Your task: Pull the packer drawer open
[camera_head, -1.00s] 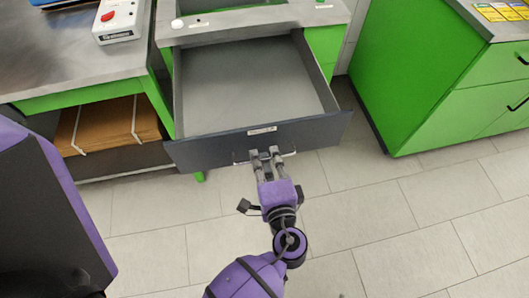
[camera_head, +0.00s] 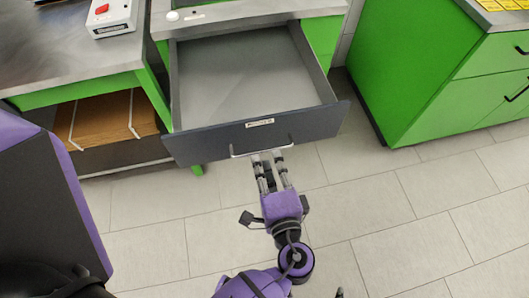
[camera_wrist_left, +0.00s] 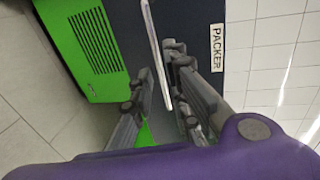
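The packer drawer (camera_head: 215,143) is pulled well out of its green-framed bench, and its grey inside looks empty. A thin metal handle (camera_head: 242,154) runs across its dark front, below a small white label (camera_head: 260,123). In the left wrist view the label (camera_wrist_left: 217,47) reads PACKER. My left gripper (camera_head: 268,160) is at the handle's middle, on the near side of the drawer front. In the left wrist view its two fingers (camera_wrist_left: 162,88) are apart, with the handle bar (camera_wrist_left: 152,35) running between them and no firm grip showing. My right gripper does not show clearly.
A green cabinet (camera_head: 415,85) with dark handles stands to the right. On the left, a grey worktop (camera_head: 60,50) bears a white box with a red button (camera_head: 115,15), above a shelf with brown boards (camera_head: 105,118). The tiled floor (camera_head: 400,215) in front is clear.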

